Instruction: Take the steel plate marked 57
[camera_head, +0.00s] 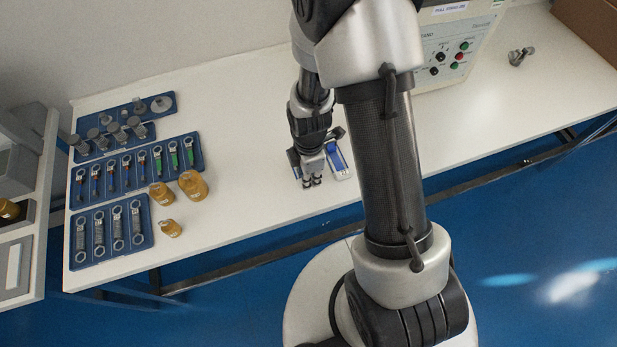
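Several grey metal plates with wide round ends lie in a blue tray (152,240) at the front left of the white table. Similar narrower pieces with coloured middles lie in the blue tray (200,150) behind it. I cannot read any number, so I cannot tell which plate is marked 57. My gripper (312,181) is over the middle of the table, far to the right of both trays. It is beside a small blue and white object (338,160), which it partly hides. Its fingers are too small to tell whether they are open or shut.
Three amber containers (193,186) stand right of the trays. More blue trays (167,96) with grey metal fixtures lie behind. A machine with a button panel (455,55) stands at the back right. The table is clear between the amber containers and my gripper.

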